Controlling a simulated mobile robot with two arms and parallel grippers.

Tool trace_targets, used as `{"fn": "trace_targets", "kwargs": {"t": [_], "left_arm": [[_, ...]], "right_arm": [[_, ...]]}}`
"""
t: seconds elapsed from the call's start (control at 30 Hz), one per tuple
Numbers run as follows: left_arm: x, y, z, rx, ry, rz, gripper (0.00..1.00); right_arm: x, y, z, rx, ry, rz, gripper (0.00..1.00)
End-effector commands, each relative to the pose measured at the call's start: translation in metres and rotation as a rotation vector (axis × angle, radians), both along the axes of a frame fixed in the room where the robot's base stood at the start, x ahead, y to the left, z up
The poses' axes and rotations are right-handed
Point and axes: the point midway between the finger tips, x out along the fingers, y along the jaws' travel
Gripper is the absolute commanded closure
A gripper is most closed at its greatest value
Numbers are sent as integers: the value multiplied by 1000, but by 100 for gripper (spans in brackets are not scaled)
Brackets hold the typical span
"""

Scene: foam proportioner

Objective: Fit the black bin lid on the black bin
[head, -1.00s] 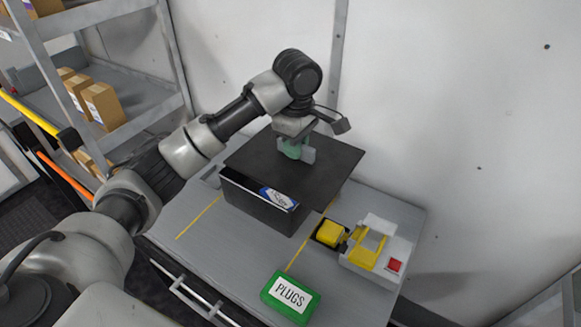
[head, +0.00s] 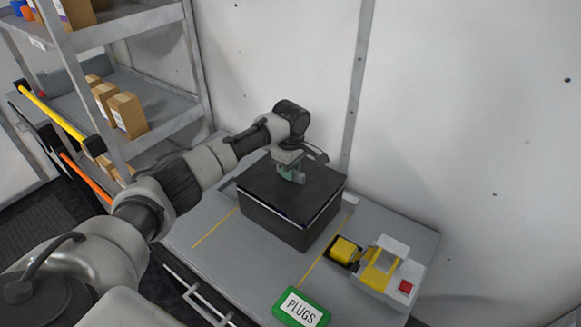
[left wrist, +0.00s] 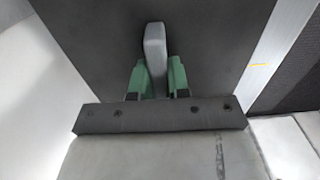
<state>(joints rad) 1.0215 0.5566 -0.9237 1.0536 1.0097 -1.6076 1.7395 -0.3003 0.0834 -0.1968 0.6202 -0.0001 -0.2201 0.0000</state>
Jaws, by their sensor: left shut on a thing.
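The black bin (head: 275,226) stands on the grey worktop. The flat black bin lid (head: 262,187) lies over its top, roughly lined up with the bin's sides. A thin light line shows under the lid's right front edge, and I cannot tell whether the lid is fully seated. My left gripper (head: 289,173) is above the lid, its green fingers shut on the lid's grey handle. In the left wrist view, the fingers (left wrist: 156,80) sit on both sides of the upright handle (left wrist: 154,48), over the dark lid (left wrist: 215,50). My right gripper is not in view.
A yellow block (head: 345,250) and a white-and-yellow device with a red button (head: 388,270) stand right of the bin. Shelves with cartons (head: 127,115) are at the left; a wall is behind.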

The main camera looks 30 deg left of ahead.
Motion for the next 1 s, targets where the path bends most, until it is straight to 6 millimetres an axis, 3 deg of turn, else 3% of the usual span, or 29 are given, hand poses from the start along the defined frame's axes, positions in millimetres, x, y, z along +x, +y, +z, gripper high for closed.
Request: {"fn": "trace_targets", "kwargs": {"t": [0.73,0.77,0.8,0.9,1.0], "left_arm": [[0,0,-13,0,-1,0,100],[0,0,-13,0,0,0,82],[0,0,-13,0,0,0,76],[0,0,-13,0,0,0,60],[0,0,-13,0,0,0,58]], "right_arm": [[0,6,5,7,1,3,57],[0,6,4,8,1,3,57],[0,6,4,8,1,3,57],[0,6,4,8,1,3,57],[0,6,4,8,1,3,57]]}}
